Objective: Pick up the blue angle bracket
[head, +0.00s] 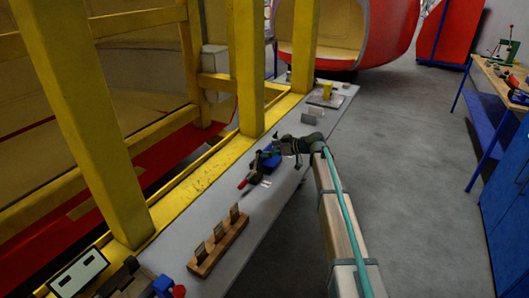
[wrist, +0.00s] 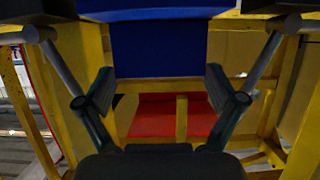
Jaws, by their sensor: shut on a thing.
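The blue angle bracket (head: 268,161) is at my gripper (head: 276,150), over the middle of the long grey bench in the head view. In the wrist view the bracket (wrist: 158,48) is a broad blue face between and beyond the two fingers of my gripper (wrist: 159,90). The gripper is shut on the bracket, with its fingers spread to the bracket's width. The exact finger contacts are dark and hard to see. In the head view I cannot tell whether the bracket touches the bench.
The grey bench (head: 262,215) runs beside yellow posts (head: 249,70). A red-handled tool (head: 246,181) lies close to the gripper. A wooden rack (head: 219,243) with upright plates stands nearer. A grey metal piece (head: 311,117) and a yellow block (head: 327,90) are farther back.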

